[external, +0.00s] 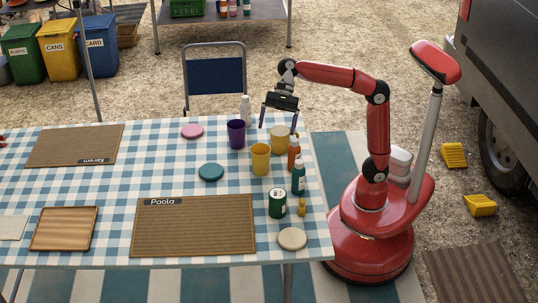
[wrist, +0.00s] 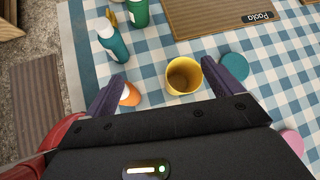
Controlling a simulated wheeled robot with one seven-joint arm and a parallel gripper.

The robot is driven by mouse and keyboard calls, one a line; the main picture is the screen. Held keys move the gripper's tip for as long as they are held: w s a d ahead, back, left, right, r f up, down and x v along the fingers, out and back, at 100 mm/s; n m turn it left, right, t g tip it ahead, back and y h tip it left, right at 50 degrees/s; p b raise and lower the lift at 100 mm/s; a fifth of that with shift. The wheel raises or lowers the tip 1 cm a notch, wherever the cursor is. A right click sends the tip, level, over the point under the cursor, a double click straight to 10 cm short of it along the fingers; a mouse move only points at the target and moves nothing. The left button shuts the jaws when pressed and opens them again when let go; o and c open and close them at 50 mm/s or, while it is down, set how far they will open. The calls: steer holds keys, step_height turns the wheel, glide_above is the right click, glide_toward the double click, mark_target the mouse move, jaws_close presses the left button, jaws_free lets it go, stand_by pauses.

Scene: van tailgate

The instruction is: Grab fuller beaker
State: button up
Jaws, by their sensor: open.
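An orange bottle (external: 294,151), a teal bottle (external: 298,178), a green can (external: 277,203) and a white bottle (external: 246,108) stand near the beakers. Teal (external: 211,172), pink (external: 192,131) and cream (external: 292,238) discs lie flat. The Paola mat (external: 195,228) is bare.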

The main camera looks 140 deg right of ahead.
steer(key=d+f+m+t, duration=0.1)
steer(key=d+f+m, duration=0.1)
steer(key=d+m, duration=0.3)
steer(key=n, duration=0.1)
glide_toward(258, 162)
steer(key=b+x, duration=0.2)
steer(key=x, duration=0.3)
steer(key=shift+s+d+f, duration=0.15)
steer(key=shift+d+f, duration=0.05)
steer(key=shift+w+a+f, duration=0.2)
steer(key=shift+w+f, duration=0.15)
steer(key=shift+w, duration=0.1)
steer(key=c, duration=1.2)
steer(key=shift+o, duration=0.2)
steer(key=shift+r, duration=0.15)
